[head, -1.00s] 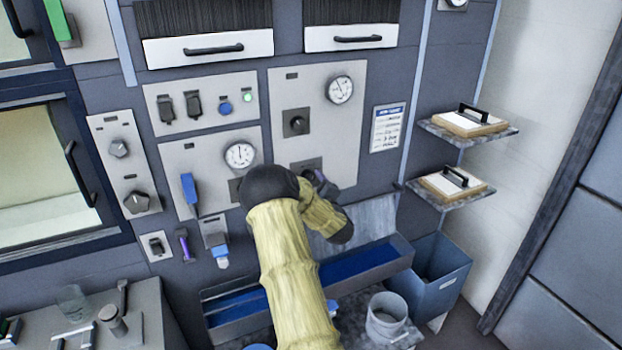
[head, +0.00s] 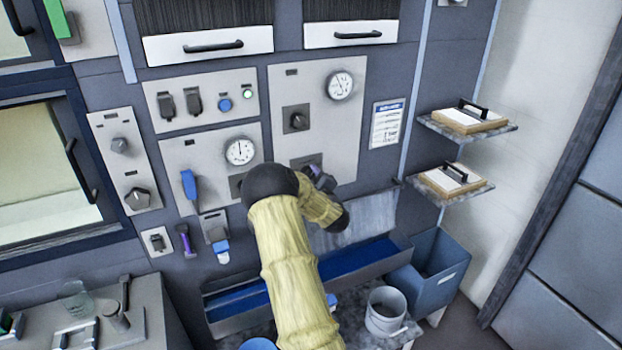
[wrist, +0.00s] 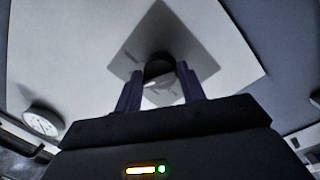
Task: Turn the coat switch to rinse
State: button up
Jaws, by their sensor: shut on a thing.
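A dark knob (wrist: 158,70) sits on a dark square plate (wrist: 185,45) in the wrist view, the plate appearing as a diamond there. My gripper (wrist: 160,76) has its two purple fingers on either side of the knob and is shut on it. In the head view my gripper (head: 318,178) is at the lower part of the right grey panel (head: 330,125), and my arm and hand hide most of the knob. The top of its square plate (head: 306,160) shows there. I cannot read any label, so the knob's setting is unclear.
A similar knob (head: 297,121) and a round gauge (head: 340,85) are above on the same panel. Another gauge (head: 240,151) and a blue lever (head: 189,185) are to the left. A blue trough (head: 365,262) and a bin (head: 440,270) lie below; shelves (head: 470,128) stand right.

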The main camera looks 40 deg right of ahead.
jog(key=shift+f, duration=0.15)
jog(key=m+b, duration=0.2)
jog(key=m, duration=0.2)
jog(key=m+y+b, duration=0.1)
jog(key=m+b, duration=0.1)
jog(key=m, duration=0.2)
jog(key=shift+g, duration=0.4)
jog(key=shift+a+m, duration=0.1)
jog(key=shift+m, duration=0.2)
jog(key=o, duration=0.9)
jog(key=shift+o, duration=0.2)
jog(key=b+v, duration=0.5)
jog(key=v, duration=1.2)
jog(key=shift+s, duration=0.2)
